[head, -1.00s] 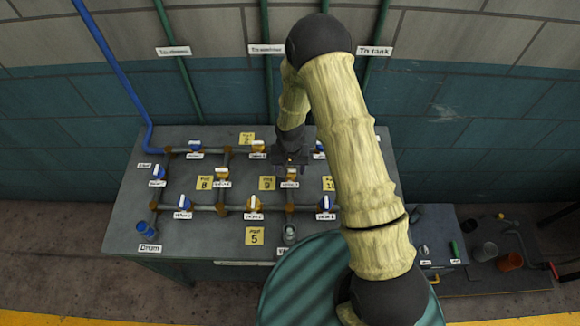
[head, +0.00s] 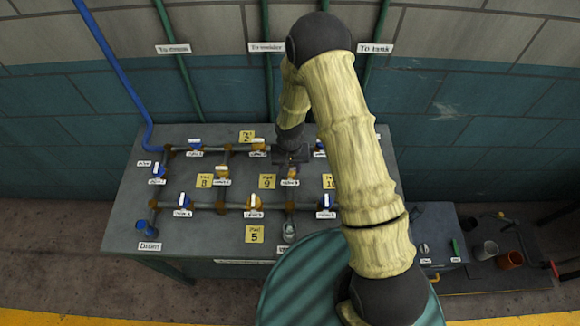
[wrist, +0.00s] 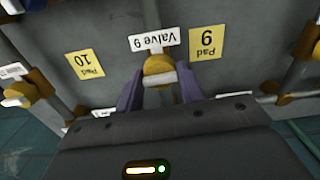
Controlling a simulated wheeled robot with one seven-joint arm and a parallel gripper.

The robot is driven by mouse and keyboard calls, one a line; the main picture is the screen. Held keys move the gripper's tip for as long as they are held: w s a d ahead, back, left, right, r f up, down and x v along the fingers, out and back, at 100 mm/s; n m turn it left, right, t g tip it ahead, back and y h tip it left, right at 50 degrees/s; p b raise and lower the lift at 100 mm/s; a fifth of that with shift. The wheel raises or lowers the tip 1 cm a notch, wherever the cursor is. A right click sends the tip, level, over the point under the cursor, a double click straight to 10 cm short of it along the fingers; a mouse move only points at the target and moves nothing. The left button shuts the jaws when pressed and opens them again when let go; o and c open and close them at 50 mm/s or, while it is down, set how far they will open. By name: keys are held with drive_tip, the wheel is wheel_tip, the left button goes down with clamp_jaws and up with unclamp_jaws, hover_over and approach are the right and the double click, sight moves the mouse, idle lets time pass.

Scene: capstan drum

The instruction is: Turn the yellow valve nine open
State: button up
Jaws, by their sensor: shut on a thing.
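The yellow valve nine (wrist: 158,68) shows in the wrist view with a pale handle bar lying across the picture, crosswise to its pipe. Its label, "Valve 9" (wrist: 154,41), reads upside down there. In the head view the valve (head: 293,171) is small, just in front of my gripper (head: 291,158). In the wrist view the two purple-grey fingers of my gripper (wrist: 168,87) stand on either side of the valve and are shut on it. The exact contact is hard to see.
Yellow pad 9 (head: 267,181) and pad 10 (head: 328,181) lie flat beside the valve. Other blue and yellow valves sit on the grey pipes around it, including a blue one (head: 325,201) to the right. A green drum (head: 300,290) stands in front of the bench.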

drive_tip(key=n+b, duration=0.2)
drive_tip(key=n, duration=0.2)
drive_tip(key=n+b, duration=0.1)
drive_tip(key=n, duration=0.3)
drive_tip(key=shift+n, duration=0.4)
drive_tip(key=n+b, duration=0.1)
drive_tip(key=n, duration=0.3)
drive_tip(key=shift+n, duration=2.3)
drive_tip(key=o, duration=1)
drive_tip(key=shift+r, duration=0.1)
